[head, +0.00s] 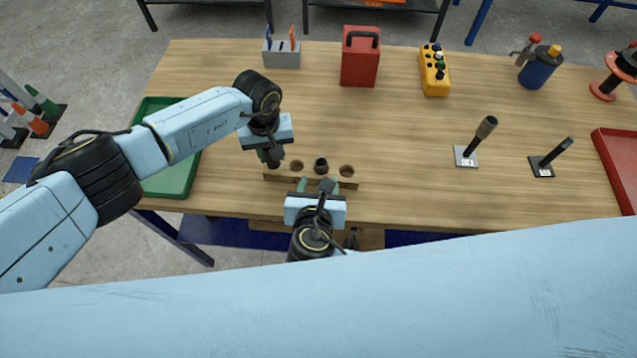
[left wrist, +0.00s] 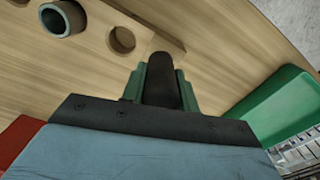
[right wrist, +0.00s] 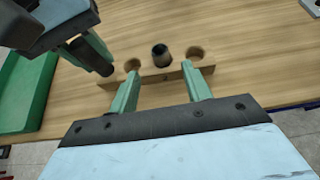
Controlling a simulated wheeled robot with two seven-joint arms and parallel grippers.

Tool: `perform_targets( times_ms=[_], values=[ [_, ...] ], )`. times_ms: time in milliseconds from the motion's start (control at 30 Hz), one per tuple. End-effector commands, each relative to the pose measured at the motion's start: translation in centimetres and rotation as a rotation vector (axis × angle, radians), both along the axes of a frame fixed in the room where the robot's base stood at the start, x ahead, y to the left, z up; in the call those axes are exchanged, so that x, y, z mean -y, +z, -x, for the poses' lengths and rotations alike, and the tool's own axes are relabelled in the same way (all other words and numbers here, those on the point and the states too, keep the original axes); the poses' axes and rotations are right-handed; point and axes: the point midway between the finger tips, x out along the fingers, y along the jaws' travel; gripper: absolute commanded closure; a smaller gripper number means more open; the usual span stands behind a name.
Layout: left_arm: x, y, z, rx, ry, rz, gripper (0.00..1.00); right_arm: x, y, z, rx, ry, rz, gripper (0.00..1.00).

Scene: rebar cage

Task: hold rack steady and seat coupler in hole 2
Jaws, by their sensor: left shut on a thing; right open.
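A wooden rack (head: 310,180) with a row of round holes lies near the table's front edge. A dark hollow coupler (head: 321,164) stands upright in a middle hole; the right wrist view shows it too (right wrist: 161,56). An empty hole is visible on each side of it. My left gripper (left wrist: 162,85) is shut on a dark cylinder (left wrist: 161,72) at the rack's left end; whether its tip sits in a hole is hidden. My right gripper (right wrist: 164,84) is open at the rack's front side, fingers apart, with nothing between them; contact with the rack is unclear.
A green tray (head: 170,175) is at the table's left. A grey holder (head: 282,58), red box (head: 360,60) and yellow control box (head: 434,75) stand at the back. Two dark tools on plates (head: 465,158) (head: 541,168) stand to the right. The table's middle is clear.

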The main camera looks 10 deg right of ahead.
Motion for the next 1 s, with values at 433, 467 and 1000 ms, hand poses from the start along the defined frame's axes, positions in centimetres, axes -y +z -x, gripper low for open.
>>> perform_targets(
  times_ms=[433, 467, 1000],
  values=[
    [0.1, 0.0, 0.0, 0.0, -0.001, 0.001, 0.45, 0.0, 0.0, -0.1, 0.001, 0.0, 0.0, 0.52],
    [0.1, 0.0, 0.0, 0.0, -0.001, 0.001, 0.45, 0.0, 0.0, -0.1, 0.001, 0.0, 0.0, 0.52],
    [0.0, 4.4, -0.2, 0.005, -0.003, 0.002, 0.45, 0.0, 0.0, -0.1, 0.001, 0.0, -0.001, 0.52]
  ],
)
